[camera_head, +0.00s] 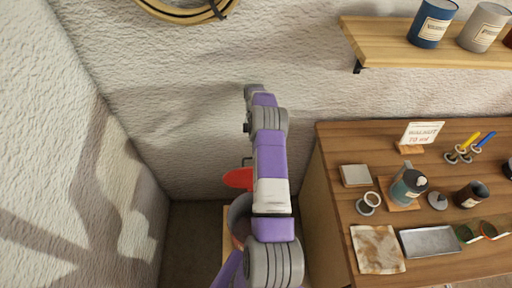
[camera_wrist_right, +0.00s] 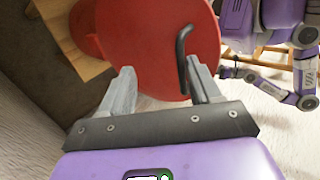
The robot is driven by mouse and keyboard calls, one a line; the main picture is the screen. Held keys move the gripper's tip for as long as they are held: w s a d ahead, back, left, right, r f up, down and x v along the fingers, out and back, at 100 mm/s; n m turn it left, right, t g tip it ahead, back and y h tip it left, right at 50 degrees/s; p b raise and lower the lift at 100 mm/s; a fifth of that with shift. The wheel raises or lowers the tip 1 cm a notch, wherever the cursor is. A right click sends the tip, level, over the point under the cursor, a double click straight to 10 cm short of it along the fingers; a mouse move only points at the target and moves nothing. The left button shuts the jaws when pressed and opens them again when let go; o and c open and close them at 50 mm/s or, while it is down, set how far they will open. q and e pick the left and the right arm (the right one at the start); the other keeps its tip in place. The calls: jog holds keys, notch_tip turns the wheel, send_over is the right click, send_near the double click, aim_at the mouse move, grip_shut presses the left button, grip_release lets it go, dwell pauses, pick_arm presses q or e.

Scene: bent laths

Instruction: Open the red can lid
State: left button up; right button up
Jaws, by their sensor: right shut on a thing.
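The red lid (camera_head: 238,178) shows just left of my right arm in the head view, above a grey-rimmed can (camera_head: 240,212) whose mouth is partly visible. The lid stands apart from the rim on the near side; the rest is hidden by my arm. In the right wrist view the red lid (camera_wrist_right: 150,40) fills the top middle, with a dark bent handle (camera_wrist_right: 183,55) on its face. My left gripper does not show clearly.
White walls close the left and back.

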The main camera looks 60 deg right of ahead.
jog(key=shift+s+f, duration=0.15)
jog(key=shift+f, duration=0.25)
jog(key=shift+c, duration=0.2)
notch_tip(320, 180, up, 11)
jog(key=p, duration=0.2)
dwell(0.6)
